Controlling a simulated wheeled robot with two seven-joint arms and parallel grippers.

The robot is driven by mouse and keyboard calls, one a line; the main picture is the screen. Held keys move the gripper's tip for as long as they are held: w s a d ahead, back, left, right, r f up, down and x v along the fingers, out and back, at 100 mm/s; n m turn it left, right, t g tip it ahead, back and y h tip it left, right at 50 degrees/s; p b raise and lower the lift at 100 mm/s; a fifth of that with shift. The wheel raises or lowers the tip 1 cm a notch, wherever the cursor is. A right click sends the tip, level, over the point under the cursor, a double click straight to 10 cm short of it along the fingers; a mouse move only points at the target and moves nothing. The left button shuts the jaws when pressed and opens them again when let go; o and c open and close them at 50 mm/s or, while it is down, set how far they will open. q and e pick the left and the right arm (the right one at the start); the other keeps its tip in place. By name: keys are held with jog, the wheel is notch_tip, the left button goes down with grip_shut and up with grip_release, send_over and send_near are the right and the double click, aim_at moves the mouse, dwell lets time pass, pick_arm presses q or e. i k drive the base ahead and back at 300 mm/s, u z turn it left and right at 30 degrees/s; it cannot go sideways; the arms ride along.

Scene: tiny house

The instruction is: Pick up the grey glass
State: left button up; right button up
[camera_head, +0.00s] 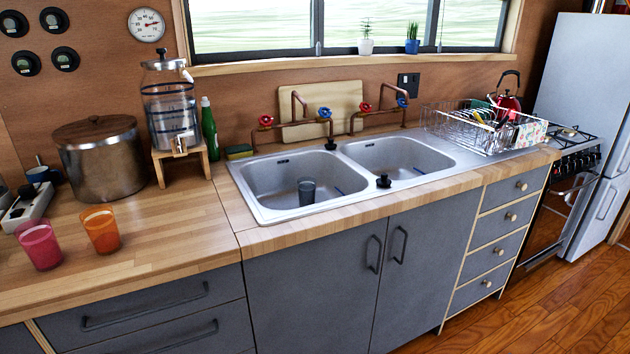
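A small dark grey glass (307,191) stands upright in the left basin of the double sink (262,209). It is near the middle of the basin floor, and nothing touches its sides. Neither of my grippers shows in the head view, so their state and place are hidden.
A pink glass (40,244) and an orange glass (101,230) stand on the wooden counter (170,240) at left. Behind them are a large metal pot (100,165) and a drink dispenser (172,110). Copper taps (300,128) rise behind the basins. A dish rack (480,128) stands right.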

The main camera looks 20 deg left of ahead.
aim_at(307, 193)
jog(key=z, duration=0.9)
jog(key=i, duration=2.25)
jog(key=u, duration=2.2)
